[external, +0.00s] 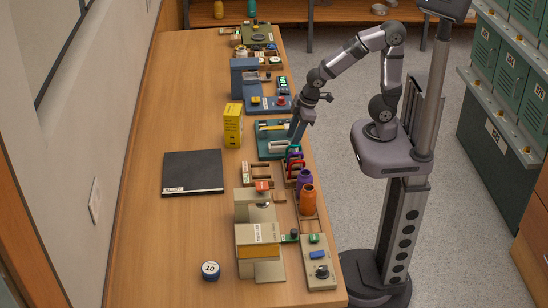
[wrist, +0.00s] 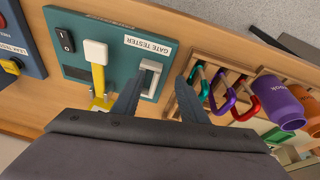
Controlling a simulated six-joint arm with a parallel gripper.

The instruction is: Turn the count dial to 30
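No dial marked "count" can be read in either view. A black round knob (external: 321,271) sits on a beige panel (external: 317,252) at the near right end of the bench; its setting is too small to tell. My gripper (external: 297,133) is at the far half of the bench, pointing down over the teal gate tester (external: 268,140), well away from that knob. In the wrist view my gripper (wrist: 167,72) has its fingers apart with nothing held. The gate tester's pale handle (wrist: 150,78) shows by the left finger; I cannot tell whether they touch.
A rack of coloured carabiners (wrist: 223,90) and a purple bottle (wrist: 283,100) stand beside the gripper. An orange bottle (external: 307,200), a beige machine (external: 257,240) and a round item marked 10 (external: 210,270) are nearer. The bench's left side is mostly clear around a black folder (external: 193,172).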

